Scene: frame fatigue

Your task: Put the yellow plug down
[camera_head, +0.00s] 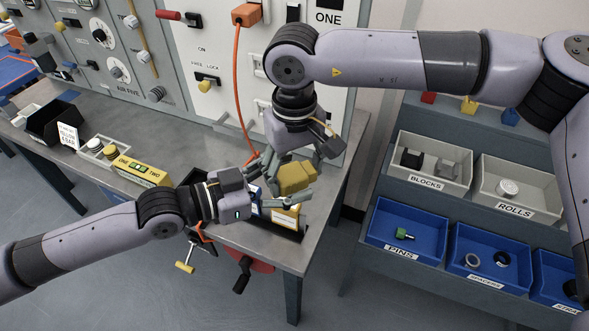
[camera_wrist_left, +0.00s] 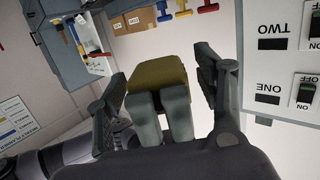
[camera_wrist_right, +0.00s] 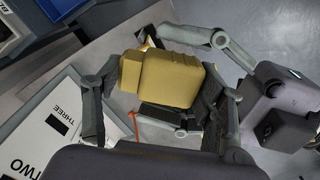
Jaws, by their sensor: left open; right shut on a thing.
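The yellow plug (camera_head: 297,178) is held up over the front right corner of the grey bench (camera_head: 328,215). My right gripper (camera_head: 292,168) comes from above and is shut on it. In the right wrist view the plug (camera_wrist_right: 165,78) sits at the fingers of my right gripper (camera_wrist_right: 160,85). My left gripper (camera_head: 284,184) reaches in from the left, open, with its fingers on either side of the plug. In the left wrist view the plug (camera_wrist_left: 157,72) shows between the spread fingers, with two grey bars in front of it. Contact with the left fingers cannot be told.
Below the grippers, a dark tray with a yellow-and-white labelled part (camera_head: 287,216) stands at the bench corner. An orange cable (camera_head: 237,85) hangs from the panel behind. A yellow labelled block (camera_head: 141,171) lies further left. Bins (camera_head: 430,160) stand on a rack at the right.

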